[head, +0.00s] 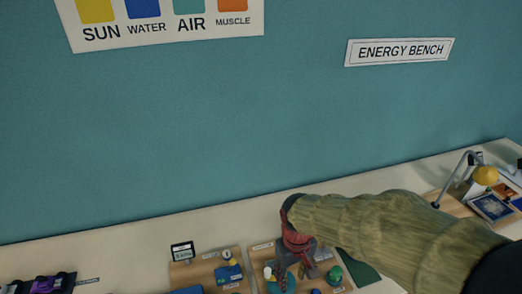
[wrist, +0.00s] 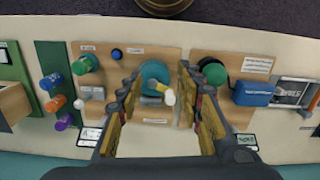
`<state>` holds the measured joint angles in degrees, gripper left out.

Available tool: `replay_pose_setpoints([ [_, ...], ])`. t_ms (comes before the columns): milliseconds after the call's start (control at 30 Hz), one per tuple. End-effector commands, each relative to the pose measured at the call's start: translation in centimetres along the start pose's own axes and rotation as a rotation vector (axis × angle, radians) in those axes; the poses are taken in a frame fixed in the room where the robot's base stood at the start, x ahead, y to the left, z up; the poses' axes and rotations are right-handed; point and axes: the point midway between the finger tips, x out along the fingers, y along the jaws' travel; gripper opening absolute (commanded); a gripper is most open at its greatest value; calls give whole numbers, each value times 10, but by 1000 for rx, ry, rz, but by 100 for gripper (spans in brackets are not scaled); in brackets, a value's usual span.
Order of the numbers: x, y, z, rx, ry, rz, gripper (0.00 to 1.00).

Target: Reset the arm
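My arm reaches in from the right of the head view in a khaki sleeve (head: 385,232). My gripper (head: 293,268) points down over the bench there. In the wrist view my gripper (wrist: 158,80) has its two fingers well apart, over a wooden board (wrist: 155,52). Neither finger visibly touches the piece, and no held object shows.
A second wooden board (wrist: 215,60) with a blue block (wrist: 253,93) lies to the right in the wrist view. A green strip (wrist: 50,60) with coloured knobs lies left. In the head view a lamp (head: 486,175) stands at right, and the teal wall (head: 200,130) rises behind.

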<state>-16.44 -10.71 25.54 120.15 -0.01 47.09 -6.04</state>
Motion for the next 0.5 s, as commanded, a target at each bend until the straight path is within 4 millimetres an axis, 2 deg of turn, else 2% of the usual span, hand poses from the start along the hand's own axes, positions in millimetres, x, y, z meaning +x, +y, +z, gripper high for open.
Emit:
replay_pose_setpoints([
  [133, -22, 17, 36, 122, 99, 8, 36],
  [300, -39, 33, 78, 240, 234, 24, 36],
  [500, -51, 49, 112, 328, 417, 61, 36],
])
